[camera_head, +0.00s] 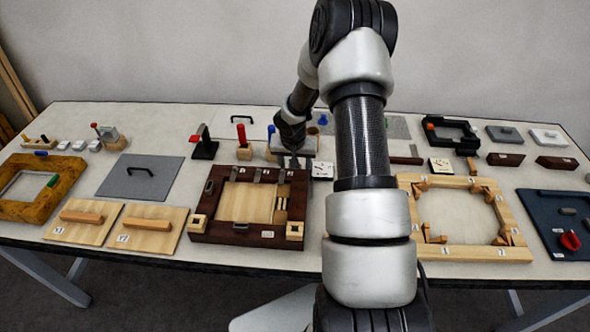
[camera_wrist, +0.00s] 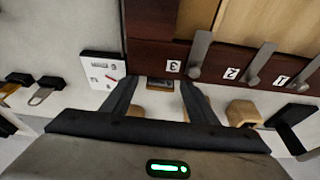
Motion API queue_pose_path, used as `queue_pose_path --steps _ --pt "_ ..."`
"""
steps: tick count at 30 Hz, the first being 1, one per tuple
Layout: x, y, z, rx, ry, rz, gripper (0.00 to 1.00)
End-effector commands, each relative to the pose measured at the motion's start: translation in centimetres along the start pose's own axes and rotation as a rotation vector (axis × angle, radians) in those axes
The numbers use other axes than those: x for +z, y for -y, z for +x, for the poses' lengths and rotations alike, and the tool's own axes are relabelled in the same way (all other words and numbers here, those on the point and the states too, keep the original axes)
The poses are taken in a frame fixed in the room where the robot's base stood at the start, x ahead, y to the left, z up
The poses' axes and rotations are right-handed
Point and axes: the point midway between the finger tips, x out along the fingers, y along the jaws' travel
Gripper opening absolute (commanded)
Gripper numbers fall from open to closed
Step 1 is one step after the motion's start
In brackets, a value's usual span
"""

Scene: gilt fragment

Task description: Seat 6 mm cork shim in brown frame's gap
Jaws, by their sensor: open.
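The dark brown frame (camera_head: 205,217) lies flat at the table's centre, with a pale wood panel (camera_head: 245,203) inside it and a narrow gap on the panel's right side. In the wrist view the frame's edge (camera_wrist: 152,56) bears grey levers labelled 3, 2 and 1. My gripper (camera_wrist: 158,88) is open just beyond the frame's back edge, beside lever 3. A small tan-brown piece (camera_wrist: 160,84) shows between the fingers; I cannot tell whether it is the 6 mm cork shim. No contact with it is visible.
A white gauge card (camera_head: 322,170) lies right of my gripper. Red-handled (camera_head: 243,142) and black (camera_head: 205,146) tools stand to the left. A light wood frame (camera_head: 408,190) lies right, two handled boards (camera_head: 83,220) left. My arm hides part of the table.

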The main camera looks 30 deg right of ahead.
Motion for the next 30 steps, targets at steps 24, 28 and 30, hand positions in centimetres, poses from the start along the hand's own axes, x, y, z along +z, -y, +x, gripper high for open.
queue_pose_path --steps 24,28,30 --pt "-0.4 0.0 -1.1 -0.001 -0.003 0.001 0.06" --pt "-1.2 0.0 -3.4 0.000 -0.005 0.003 0.06" --pt "-1.6 0.0 -4.9 -0.001 -0.005 0.002 0.06"
